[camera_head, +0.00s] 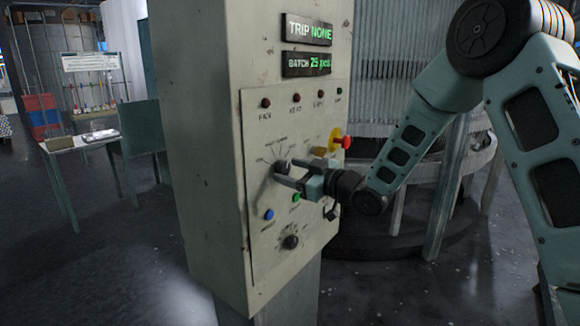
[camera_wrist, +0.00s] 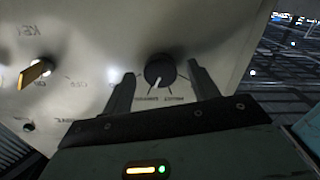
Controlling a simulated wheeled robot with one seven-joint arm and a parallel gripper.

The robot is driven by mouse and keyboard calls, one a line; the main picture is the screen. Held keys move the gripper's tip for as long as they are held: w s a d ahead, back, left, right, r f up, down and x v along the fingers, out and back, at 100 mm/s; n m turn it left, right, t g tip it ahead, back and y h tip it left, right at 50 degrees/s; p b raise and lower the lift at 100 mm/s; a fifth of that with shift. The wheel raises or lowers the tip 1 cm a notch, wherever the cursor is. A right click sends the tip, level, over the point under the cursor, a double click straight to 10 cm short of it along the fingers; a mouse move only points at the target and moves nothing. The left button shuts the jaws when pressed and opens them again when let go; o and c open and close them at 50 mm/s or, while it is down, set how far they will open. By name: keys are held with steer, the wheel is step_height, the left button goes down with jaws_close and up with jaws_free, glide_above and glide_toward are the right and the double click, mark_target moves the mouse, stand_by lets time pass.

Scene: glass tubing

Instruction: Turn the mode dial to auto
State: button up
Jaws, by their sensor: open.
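The mode dial is a round black knob (camera_wrist: 160,70) with a pale pointer mark, in the wrist view. Its mark points down and slightly left in that view, toward small printed labels that I cannot read surely. In the head view the dial (camera_head: 282,166) sits mid-panel under a fan of printed lines, partly hidden by my fingers. My gripper (camera_head: 284,173) is open, with one finger on either side of the dial. In the wrist view my fingertips (camera_wrist: 160,74) flank the knob with gaps showing on both sides. I cannot tell whether the fingers touch the panel.
The grey control panel (camera_head: 257,120) carries a red and yellow stop button (camera_head: 346,142), a green button (camera_head: 296,197), a blue button (camera_head: 269,214) and a lower black knob (camera_head: 290,242). A brass-coloured key (camera_wrist: 35,73) sticks out at left in the wrist view.

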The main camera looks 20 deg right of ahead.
steer(key=shift+w+a, duration=0.3)
steer(key=shift+w, duration=0.05)
steer(key=shift+c, duration=0.3)
steer(key=c, duration=0.9)
steer(key=m, duration=0.4)
steer(key=shift+m+p, duration=0.3)
steer(key=shift+m, duration=1.7)
